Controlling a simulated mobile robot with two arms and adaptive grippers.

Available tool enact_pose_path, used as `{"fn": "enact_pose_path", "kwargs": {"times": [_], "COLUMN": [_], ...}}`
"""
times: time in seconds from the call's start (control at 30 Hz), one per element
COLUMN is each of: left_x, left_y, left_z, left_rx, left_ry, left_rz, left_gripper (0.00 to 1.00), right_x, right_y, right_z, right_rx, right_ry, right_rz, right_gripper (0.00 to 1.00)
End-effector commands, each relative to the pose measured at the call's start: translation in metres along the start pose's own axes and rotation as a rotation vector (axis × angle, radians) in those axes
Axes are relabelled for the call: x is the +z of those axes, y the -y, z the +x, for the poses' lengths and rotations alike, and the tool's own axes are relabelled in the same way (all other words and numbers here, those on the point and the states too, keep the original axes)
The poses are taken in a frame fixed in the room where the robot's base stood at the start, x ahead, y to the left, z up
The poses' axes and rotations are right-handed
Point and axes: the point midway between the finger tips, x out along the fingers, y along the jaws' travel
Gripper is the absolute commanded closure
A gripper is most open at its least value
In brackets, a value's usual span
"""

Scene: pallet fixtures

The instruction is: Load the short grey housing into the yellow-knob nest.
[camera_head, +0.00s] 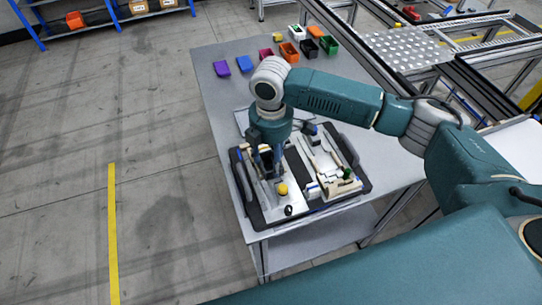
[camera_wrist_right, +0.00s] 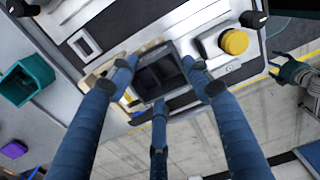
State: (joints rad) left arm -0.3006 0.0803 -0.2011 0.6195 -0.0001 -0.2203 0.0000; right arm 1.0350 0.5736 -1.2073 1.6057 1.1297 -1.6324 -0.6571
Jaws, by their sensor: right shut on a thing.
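My right gripper (camera_head: 267,163) is over the left part of the pallet fixture in the head view. In the right wrist view its blue fingers (camera_wrist_right: 160,76) are shut around a grey, open-topped box-shaped housing (camera_wrist_right: 158,76) with a dark inside. The yellow knob (camera_head: 283,189) stands on the left white plate, just in front of the gripper; it also shows in the wrist view (camera_wrist_right: 235,42), right of the housing. The arm and fingers hide much of the nest. I cannot tell whether the housing touches the nest. A teal and dark piece at the wrist view's right edge (camera_wrist_right: 294,73) looks like my left gripper.
The black-rimmed pallet (camera_head: 261,222) lies at the table's front edge. Its right half has a green knob (camera_head: 347,173) and beige blocks. A black knob (camera_head: 288,210) is near the yellow one. Coloured bins, including a purple one (camera_head: 221,68), stand at the back.

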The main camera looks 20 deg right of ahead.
Motion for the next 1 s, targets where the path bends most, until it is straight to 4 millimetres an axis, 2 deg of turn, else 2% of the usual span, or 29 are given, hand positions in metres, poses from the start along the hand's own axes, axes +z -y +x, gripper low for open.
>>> {"fn": "enact_pose_path", "kwargs": {"times": [0.13, 0.17, 0.27, 0.57, 0.67, 0.77, 1.0], "left_x": [0.000, 0.000, -0.001, -0.001, -0.001, -0.001, -0.001], "left_y": [0.000, 0.000, 0.000, 0.002, 0.002, 0.001, 0.001], "left_z": [0.000, 0.000, 0.000, 0.000, 0.000, 0.000, 0.000], "left_rx": [0.000, 0.000, 0.000, -0.003, -0.002, -0.002, -0.001], "left_ry": [-0.001, -0.001, -0.001, -0.002, -0.002, -0.002, -0.002], "left_rz": [0.000, 0.000, 0.000, -0.002, -0.002, -0.002, -0.001], "left_gripper": [0.22, 0.22, 0.22, 0.22, 0.22, 0.22, 0.22], "right_x": [0.000, 0.000, 0.000, 0.000, -0.001, -0.001, -0.001], "right_y": [0.000, 0.000, 0.000, 0.000, -0.001, -0.001, -0.001], "right_z": [0.000, 0.000, 0.000, -0.001, -0.008, -0.022, -0.074], "right_rx": [0.000, 0.000, 0.000, 0.000, 0.002, 0.002, 0.004], "right_ry": [-0.001, -0.001, -0.001, 0.000, -0.001, -0.002, -0.002], "right_rz": [0.000, 0.000, 0.000, 0.000, 0.000, -0.002, -0.001], "right_gripper": [0.79, 0.49, 0.29, 0.29, 0.29, 0.29, 0.29]}}
